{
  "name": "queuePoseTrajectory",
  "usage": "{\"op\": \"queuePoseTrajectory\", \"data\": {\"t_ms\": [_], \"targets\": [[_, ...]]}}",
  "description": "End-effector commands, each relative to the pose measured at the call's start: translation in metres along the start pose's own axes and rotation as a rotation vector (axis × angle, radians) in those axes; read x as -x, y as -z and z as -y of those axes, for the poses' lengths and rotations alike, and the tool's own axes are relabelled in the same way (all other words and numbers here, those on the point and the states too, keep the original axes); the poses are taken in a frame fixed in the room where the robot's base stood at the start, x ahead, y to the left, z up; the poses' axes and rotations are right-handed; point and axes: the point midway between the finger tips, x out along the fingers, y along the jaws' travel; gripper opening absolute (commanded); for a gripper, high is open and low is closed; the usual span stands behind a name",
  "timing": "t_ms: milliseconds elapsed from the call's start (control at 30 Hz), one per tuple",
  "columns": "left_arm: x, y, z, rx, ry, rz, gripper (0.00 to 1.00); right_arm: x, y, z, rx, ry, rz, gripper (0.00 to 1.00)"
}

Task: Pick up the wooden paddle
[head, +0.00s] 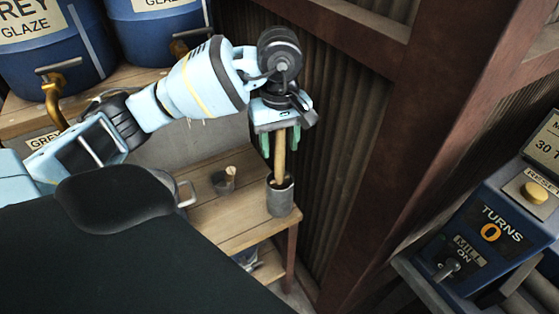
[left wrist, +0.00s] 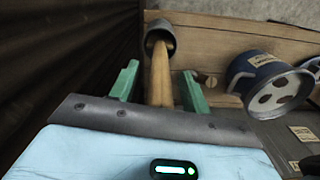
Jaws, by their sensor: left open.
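The wooden paddle (head: 280,160) stands nearly upright in a grey cylindrical holder (head: 281,199) near the corner of a wooden table. Its lower end is hidden inside the holder. My left gripper (head: 280,146) is above the holder, pointing down, with its green fingers open on either side of the handle. In the left wrist view the paddle handle (left wrist: 161,78) runs between the two green fingers, with a gap on each side. The holder's rim (left wrist: 158,32) shows beyond the fingertips. My right gripper is not in view.
A small dark cup (head: 224,183) stands left of the holder on the table (head: 240,215). A blue pot (left wrist: 262,72) shows in the left wrist view. Corrugated wall (head: 335,150) is close to the right. Blue glaze barrels (head: 55,68) stand back left; a blue control box (head: 490,235) is at right.

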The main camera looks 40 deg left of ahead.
Motion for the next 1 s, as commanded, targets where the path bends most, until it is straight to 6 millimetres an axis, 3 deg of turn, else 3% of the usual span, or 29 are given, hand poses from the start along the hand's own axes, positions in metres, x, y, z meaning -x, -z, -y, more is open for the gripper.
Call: {"op": "queuePoseTrajectory", "data": {"t_ms": [167,533,1000], "targets": [[0.000,0.000,0.000,0.000,0.000,0.000,0.47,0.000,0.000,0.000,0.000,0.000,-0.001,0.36],[0.000,0.000,0.000,0.001,0.000,0.000,0.00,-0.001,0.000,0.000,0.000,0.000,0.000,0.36],[0.011,0.000,-0.001,0.001,-0.003,-0.001,0.00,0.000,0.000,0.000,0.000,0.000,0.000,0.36]]}}
